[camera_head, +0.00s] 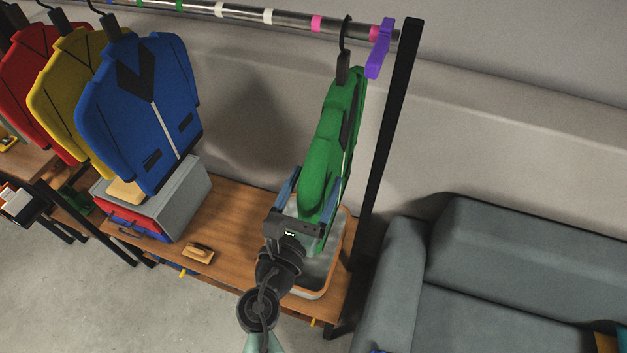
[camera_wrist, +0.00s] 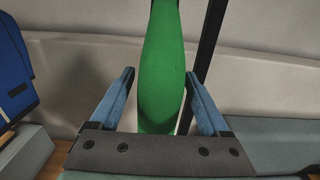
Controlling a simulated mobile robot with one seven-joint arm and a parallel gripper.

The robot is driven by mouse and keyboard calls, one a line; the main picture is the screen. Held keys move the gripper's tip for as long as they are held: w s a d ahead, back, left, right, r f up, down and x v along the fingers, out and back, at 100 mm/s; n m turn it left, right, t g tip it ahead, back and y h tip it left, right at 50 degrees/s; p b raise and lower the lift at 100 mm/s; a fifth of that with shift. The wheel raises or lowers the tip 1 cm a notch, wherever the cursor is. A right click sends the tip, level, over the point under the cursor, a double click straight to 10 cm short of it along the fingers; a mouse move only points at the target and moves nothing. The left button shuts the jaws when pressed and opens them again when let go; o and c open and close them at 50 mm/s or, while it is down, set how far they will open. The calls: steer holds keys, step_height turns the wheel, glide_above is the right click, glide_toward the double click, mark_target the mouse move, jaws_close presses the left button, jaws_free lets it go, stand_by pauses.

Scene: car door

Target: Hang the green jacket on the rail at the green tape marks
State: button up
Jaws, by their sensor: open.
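The green jacket (camera_head: 331,150) hangs edge-on from its black hanger (camera_head: 344,60), whose hook is at the rail (camera_head: 295,18) between two pink tape marks (camera_head: 316,23) near the right end. The green tape marks (camera_head: 180,5) are further left on the rail, at the top edge of the head view. My gripper (camera_head: 312,190) is open at the lower part of the jacket, one blue finger on each side. In the wrist view the jacket's green edge (camera_wrist: 160,70) stands between the open fingers, with gaps visible on both sides.
Blue (camera_head: 150,110), yellow (camera_head: 55,85) and red (camera_head: 25,60) jackets hang at the left. A purple piece (camera_head: 379,50) is at the rail's right end beside the black post (camera_head: 391,130). A grey box (camera_head: 185,200) and a tray (camera_head: 318,285) stand on the wooden shelf (camera_head: 228,215). A sofa (camera_head: 520,270) is at right.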

jaws_close()
stand_by(0.4)
